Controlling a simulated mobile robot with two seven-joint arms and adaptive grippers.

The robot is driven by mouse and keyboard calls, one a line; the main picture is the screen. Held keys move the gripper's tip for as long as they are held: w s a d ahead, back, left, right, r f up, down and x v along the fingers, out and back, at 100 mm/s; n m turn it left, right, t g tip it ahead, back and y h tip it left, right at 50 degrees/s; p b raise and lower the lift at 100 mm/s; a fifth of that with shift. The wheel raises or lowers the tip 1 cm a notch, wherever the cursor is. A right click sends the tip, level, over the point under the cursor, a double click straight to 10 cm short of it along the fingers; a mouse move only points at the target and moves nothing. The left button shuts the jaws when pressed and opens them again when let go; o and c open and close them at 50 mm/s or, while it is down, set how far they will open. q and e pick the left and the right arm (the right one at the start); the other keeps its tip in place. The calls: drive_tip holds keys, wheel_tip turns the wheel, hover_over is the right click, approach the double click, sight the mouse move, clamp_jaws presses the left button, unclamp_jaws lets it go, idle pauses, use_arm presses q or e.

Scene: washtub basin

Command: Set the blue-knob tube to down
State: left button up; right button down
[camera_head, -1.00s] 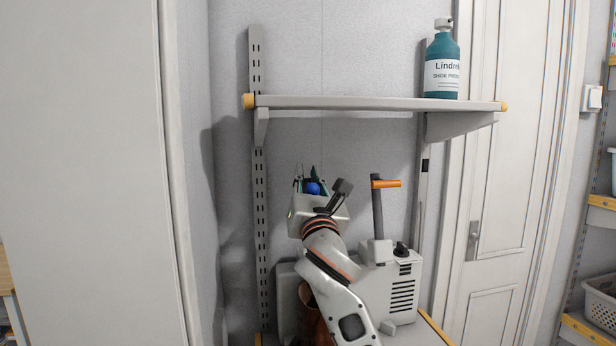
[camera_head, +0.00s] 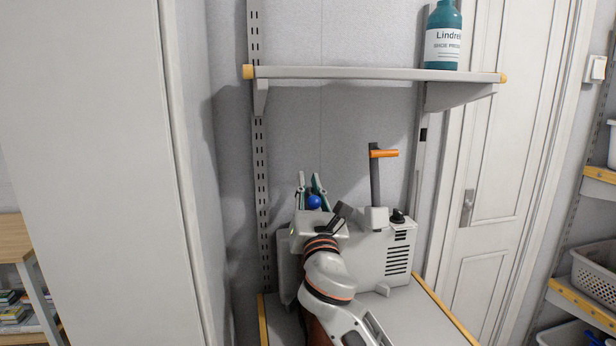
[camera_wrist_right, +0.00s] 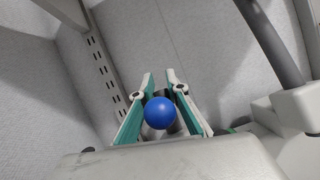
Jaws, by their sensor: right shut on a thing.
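The blue knob (camera_head: 314,202) is a round ball at the left end of a white-grey machine (camera_head: 397,255). My right gripper (camera_head: 309,182) has its two green-and-white fingers pointing up, one on each side of the knob. The knob also shows in the right wrist view (camera_wrist_right: 158,113), between the fingers (camera_wrist_right: 160,80). The gripper is shut on it. The tube under the knob is hidden behind my gripper and wrist. My left gripper is out of view.
A grey shelf (camera_head: 370,74) with a teal bottle (camera_head: 443,40) is above. A tall pale panel (camera_head: 85,150) is at left. A door (camera_head: 510,130) is at right.

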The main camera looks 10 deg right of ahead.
drive_tip(key=c, duration=2.2)
unclamp_jaws()
drive_tip(key=shift+d, duration=0.2)
drive_tip(key=shift+s+a, duration=0.15)
drive_tip(key=shift+s, duration=0.05)
drive_tip(key=v, duration=1.1)
drive_tip(key=shift+s+f, duration=0.1)
drive_tip(key=shift+s, duration=0.25)
